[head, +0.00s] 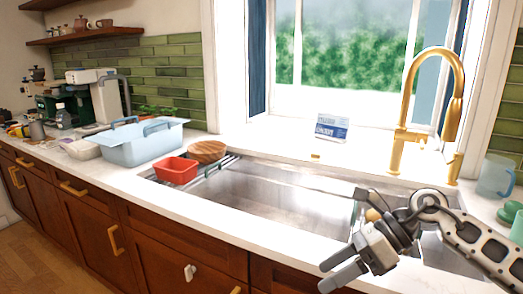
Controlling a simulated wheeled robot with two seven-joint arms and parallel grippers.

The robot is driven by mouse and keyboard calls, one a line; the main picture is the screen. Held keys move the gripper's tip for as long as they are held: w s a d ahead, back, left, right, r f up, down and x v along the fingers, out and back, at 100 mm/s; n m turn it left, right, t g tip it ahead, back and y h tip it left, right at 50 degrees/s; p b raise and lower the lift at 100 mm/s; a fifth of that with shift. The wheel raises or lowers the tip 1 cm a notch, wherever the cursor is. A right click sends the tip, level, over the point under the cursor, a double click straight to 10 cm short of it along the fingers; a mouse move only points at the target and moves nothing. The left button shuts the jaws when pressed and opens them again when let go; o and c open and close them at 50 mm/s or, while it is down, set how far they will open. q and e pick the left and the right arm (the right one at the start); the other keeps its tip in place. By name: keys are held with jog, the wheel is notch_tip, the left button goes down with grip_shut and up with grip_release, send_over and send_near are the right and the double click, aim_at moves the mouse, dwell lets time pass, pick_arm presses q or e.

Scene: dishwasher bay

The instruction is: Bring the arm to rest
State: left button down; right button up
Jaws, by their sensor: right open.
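My right arm comes in from the lower right of the head view and reaches over the front edge of the sink. My right gripper (341,270) is open and empty, with its fingers pointing down and to the left over the front edge of the white counter (222,226). My left gripper does not show in this view.
The steel sink (270,195) lies behind the gripper, with a gold faucet (455,85) above it. A red bin (177,171), a wooden bowl (207,151) and a light blue tub (140,147) stand to the left. A blue mug (494,176) stands at right.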

jog(key=s+a+m+t+y, duration=0.3)
jog(key=a+m+t+y, duration=0.6)
jog(key=m, duration=0.9)
jog(key=s+d+f+m+t+h, duration=0.1)
jog(key=d+f+m+t+h, duration=0.25)
jog(key=f+m+h, duration=0.45)
jog(key=s+d+f+m+t+h, duration=0.1)
jog(key=d+f+m+t+h, duration=0.3)
jog(key=m, duration=0.7)
jog(key=s+d+f+m+g+h, duration=0.2)
jog(key=s+f+m+g+h, duration=0.2)
jog(key=s+f+m, duration=0.5)
notch_tip(320, 180, down, 3)
jog(key=s+g, duration=0.1)
jog(key=s, duration=0.1)
jog(key=shift+s+d+h, duration=0.4)
